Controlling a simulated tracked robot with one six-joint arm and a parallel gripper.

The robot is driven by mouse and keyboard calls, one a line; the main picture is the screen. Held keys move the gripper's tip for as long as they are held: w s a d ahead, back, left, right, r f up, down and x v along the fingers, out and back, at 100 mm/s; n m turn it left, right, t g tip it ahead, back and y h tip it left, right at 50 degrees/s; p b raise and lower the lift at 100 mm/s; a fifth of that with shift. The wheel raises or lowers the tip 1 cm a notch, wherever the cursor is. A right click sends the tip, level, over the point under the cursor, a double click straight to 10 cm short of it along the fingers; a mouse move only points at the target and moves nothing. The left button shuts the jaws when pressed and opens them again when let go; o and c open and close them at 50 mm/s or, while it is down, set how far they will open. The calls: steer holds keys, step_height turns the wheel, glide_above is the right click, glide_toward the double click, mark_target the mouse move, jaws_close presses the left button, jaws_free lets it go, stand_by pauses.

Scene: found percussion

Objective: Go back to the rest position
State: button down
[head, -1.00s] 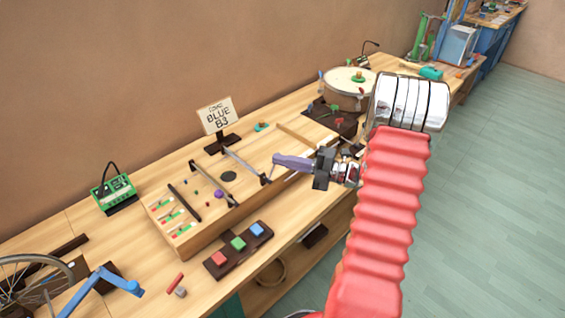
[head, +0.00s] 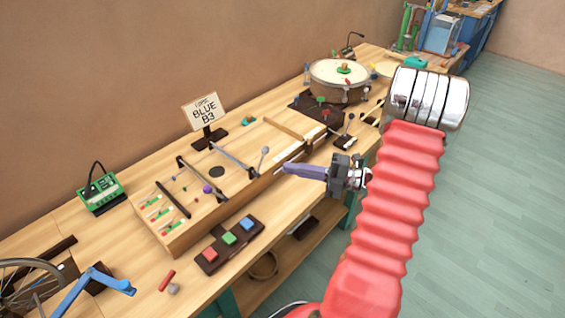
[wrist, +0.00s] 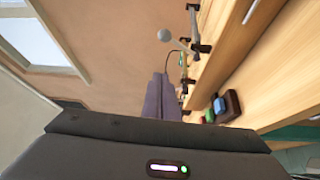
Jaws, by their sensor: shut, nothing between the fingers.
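My gripper (head: 288,168) is at the end of my red arm, near the front edge of the wooden bench (head: 232,282) and to the right of the wooden string box (head: 185,235). Its purple fingers are shut and empty, pointing left in the head view. In the wrist view the closed fingers (wrist: 160,100) show above the dark gripper body. A grey ball-ended lever (head: 264,151) stands on the box left of the fingertips; it also shows in the wrist view (wrist: 165,35). The fingers appear apart from it.
A block with red, green and blue buttons (head: 229,242) lies in front of the box. A drum (head: 340,80) is at the back. A green device (head: 101,192) sits left. Open floor (head: 480,200) lies right.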

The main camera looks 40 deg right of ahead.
steer(key=shift+s+d+f, duration=0.15)
steer(key=shift+s+d, duration=0.05)
steer(key=shift+s, duration=0.15)
stand_by(0.5)
